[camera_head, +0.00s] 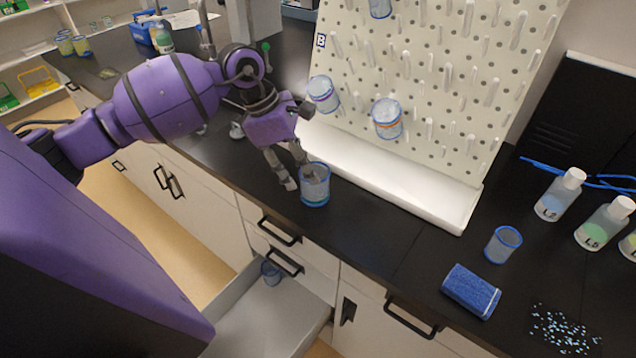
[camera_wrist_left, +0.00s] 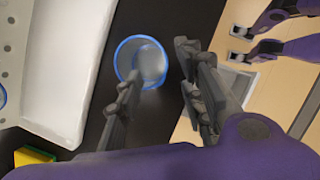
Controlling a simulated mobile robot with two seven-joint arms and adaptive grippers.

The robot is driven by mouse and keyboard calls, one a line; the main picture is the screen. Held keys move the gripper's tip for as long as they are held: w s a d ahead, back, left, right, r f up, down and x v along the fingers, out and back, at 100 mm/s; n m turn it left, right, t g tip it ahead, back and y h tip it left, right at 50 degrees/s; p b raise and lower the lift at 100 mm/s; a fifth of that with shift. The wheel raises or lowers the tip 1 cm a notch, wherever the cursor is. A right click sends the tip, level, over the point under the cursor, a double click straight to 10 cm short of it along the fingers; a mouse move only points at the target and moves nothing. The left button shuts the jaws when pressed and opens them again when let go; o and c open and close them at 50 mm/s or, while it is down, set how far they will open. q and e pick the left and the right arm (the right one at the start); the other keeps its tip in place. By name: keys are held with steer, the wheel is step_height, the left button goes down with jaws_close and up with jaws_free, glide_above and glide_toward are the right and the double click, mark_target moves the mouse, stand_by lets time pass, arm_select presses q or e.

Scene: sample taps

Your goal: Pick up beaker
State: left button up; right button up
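A clear beaker (camera_head: 316,197) with a blue rim stands upright on the black counter, in front of the pegboard's white tray. It also shows in the left wrist view (camera_wrist_left: 137,52). My left gripper (camera_head: 298,176) is over its left side, pointing down, with its fingers apart. One finger overlaps the beaker's rim and the other is outside on the left. In the left wrist view my left gripper (camera_wrist_left: 158,62) has one finger across the beaker's edge and the other clear of it. I cannot tell whether the finger touches the glass. My right gripper is not in view.
An open drawer (camera_head: 275,320) below contains a beaker (camera_head: 271,273).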

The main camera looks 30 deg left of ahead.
mark_target(322, 201)
arm_select(q)
steer(key=shift+x, duration=0.9)
steer(key=p+x, duration=0.1)
steer(key=x, duration=0.2)
steer(key=shift+w+d+f, duration=0.2)
steer(key=shift+f, duration=0.05)
steer(key=shift+d+f, duration=0.1)
steer(key=shift+f, duration=0.2)
steer(key=shift+c, duration=1.9)
jaws_close()
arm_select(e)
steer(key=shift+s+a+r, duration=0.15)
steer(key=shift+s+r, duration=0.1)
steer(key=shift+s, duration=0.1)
